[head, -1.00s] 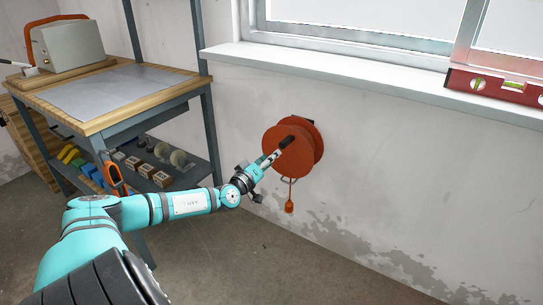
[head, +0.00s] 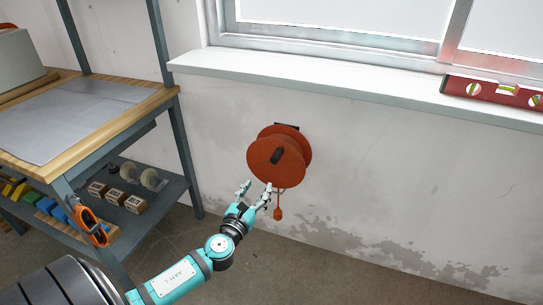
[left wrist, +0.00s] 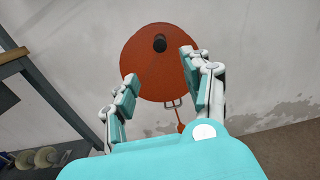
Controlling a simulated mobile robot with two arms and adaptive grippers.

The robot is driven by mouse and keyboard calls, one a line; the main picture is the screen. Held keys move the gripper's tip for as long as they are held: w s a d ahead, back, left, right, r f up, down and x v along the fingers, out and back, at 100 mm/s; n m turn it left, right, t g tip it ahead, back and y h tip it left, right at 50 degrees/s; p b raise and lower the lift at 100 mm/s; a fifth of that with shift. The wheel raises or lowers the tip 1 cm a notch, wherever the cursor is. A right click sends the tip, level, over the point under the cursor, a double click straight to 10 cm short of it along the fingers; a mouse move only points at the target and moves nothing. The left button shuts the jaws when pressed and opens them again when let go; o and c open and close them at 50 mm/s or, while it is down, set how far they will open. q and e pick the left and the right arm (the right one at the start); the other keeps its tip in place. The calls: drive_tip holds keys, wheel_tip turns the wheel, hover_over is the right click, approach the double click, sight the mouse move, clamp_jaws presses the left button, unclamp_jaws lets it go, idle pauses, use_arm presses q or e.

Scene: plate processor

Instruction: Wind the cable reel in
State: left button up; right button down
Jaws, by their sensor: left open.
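The orange cable reel (head: 277,158) is mounted on the wall below the window sill. Its dark crank handle (head: 277,155) sticks out from the front disc, a little above the disc's middle in the left wrist view (left wrist: 159,43). A short cable end with an orange plug (head: 278,213) hangs just below the reel. My left gripper (head: 257,190) is open and empty, below and in front of the reel. In the left wrist view its fingers (left wrist: 158,80) are spread, with the reel disc beyond and between them. My right gripper is not in view.
A workbench (head: 100,125) with a lower shelf of blocks and tape rolls stands at the left. An orange-handled tool (head: 90,226) hangs at its side. A red spirit level (head: 495,91) lies on the window sill (head: 340,88). Wall and floor right of the reel are clear.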

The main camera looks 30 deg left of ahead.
use_arm(q)
approach(274, 162)
drive_tip(key=x, duration=0.4)
drive_tip(key=b+x, duration=0.2)
drive_tip(key=x, duration=0.5)
drive_tip(key=shift+a+f, duration=0.1)
drive_tip(key=shift+w+a, duration=0.1)
drive_tip(key=shift+w, duration=0.3)
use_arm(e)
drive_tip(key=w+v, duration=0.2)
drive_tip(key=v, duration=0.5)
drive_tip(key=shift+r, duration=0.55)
use_arm(q)
clamp_jaws()
